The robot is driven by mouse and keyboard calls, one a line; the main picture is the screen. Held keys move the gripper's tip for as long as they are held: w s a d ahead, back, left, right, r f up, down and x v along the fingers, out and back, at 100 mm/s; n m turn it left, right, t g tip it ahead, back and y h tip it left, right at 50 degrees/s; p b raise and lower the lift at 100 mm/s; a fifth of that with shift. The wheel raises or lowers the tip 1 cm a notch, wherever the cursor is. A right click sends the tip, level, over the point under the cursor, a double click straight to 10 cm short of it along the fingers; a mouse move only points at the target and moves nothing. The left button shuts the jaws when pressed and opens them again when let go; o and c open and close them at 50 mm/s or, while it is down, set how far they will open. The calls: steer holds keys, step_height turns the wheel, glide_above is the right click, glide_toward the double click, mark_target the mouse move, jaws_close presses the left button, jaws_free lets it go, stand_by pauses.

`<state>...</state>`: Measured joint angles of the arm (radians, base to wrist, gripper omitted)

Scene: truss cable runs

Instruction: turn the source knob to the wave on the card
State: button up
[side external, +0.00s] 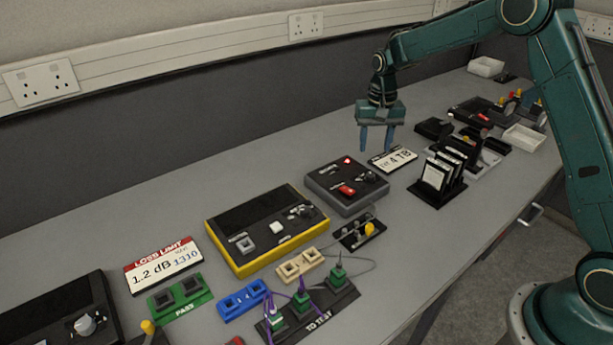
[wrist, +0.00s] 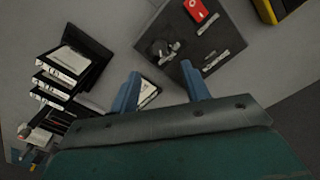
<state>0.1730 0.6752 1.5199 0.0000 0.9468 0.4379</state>
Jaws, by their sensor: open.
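The dark grey source box (side external: 340,200) stands mid-bench, with a red switch (side external: 347,189) and a dark round knob (side external: 369,178) on top. In the wrist view the knob (wrist: 162,48) lies just beyond my fingertips, and the red switch (wrist: 196,10) is above it. The knob's setting is too small to read. The loss limit card (side external: 163,267) at left reads 1.2 dB and 1310. My gripper (side external: 376,149) points down with blue fingers apart and empty. It hangs above the bench near the box's back right, clear of the knob.
A white card (side external: 395,160) reading 4 TB lies right of the box. A black rack of upright cards (side external: 439,178) stands farther right. A yellow-edged tester (side external: 265,232) is left of the box. A small black stand with a yellow knob (side external: 361,234) is in front. The bench behind is clear.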

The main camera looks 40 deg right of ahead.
mark_target(371, 174)
step_height(371, 174, down, 9)
steer(key=shift+f, duration=0.1)
stand_by(0.4)
steer(key=c, duration=1)
steer(key=shift+n, duration=0.4)
steer(key=n, duration=0.3)
steer(key=shift+n, duration=2)
